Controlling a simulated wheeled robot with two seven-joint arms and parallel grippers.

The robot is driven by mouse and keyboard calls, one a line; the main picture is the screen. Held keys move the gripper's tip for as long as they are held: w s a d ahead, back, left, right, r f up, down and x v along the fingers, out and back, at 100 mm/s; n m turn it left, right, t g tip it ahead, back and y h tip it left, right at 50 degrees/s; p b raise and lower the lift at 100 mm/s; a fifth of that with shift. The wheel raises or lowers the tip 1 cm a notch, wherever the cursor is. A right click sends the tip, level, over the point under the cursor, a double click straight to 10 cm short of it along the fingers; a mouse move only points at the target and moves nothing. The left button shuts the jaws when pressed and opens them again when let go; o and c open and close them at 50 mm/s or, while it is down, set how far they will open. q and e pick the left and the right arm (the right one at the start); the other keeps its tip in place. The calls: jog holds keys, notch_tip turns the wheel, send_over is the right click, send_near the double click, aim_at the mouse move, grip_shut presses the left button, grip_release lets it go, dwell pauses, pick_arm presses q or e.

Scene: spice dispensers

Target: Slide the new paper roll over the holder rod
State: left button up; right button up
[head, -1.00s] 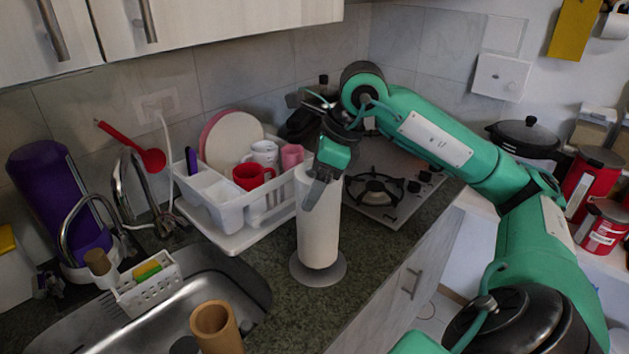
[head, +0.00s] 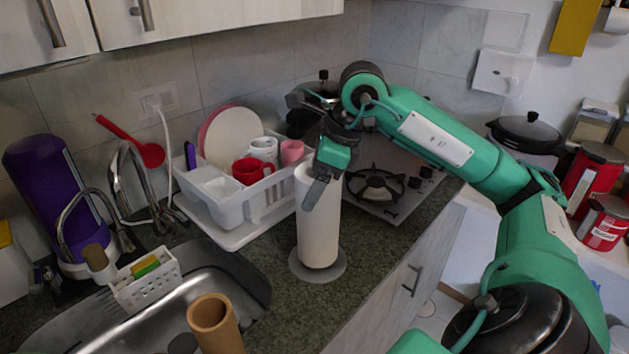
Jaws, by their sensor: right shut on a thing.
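The white paper roll (head: 319,235) stands upright on the round grey base of the holder (head: 318,267), on the counter. The rod is not visible; the roll and my gripper cover where it would be. My right gripper (head: 317,188) reaches down to the roll's upper end and is shut on it, one dark finger lying against the near side. The other finger is hidden behind the roll. The roll's lower end appears close to or on the base; I cannot tell whether it touches. My left gripper is not in view.
A white dish rack (head: 232,230) with plates and cups stands just left of the roll. The sink (head: 245,285) is at the lower left, with a brown cylinder (head: 214,322) in front. A gas hob (head: 385,205) lies behind right. The counter's front edge is close on the right.

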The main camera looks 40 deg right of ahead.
jog(key=shift+f, duration=0.1)
jog(key=o, duration=1.4)
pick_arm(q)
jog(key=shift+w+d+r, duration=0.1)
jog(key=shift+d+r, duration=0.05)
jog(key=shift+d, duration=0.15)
pick_arm(e)
jog(key=shift+f, duration=0.1)
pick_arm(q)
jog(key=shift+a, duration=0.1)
pick_arm(e)
jog(key=shift+s, duration=0.1)
jog(key=p+v, duration=0.1)
jog(key=v, duration=1.1)
jog(key=shift+r, duration=0.3)
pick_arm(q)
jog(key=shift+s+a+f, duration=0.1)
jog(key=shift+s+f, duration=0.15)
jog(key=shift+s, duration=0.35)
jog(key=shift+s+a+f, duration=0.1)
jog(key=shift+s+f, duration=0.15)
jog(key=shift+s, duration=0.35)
pick_arm(e)
jog(key=shift+s+d+r, duration=0.2)
jog(key=shift+d+r, duration=0.05)
jog(key=shift+r, duration=0.4)
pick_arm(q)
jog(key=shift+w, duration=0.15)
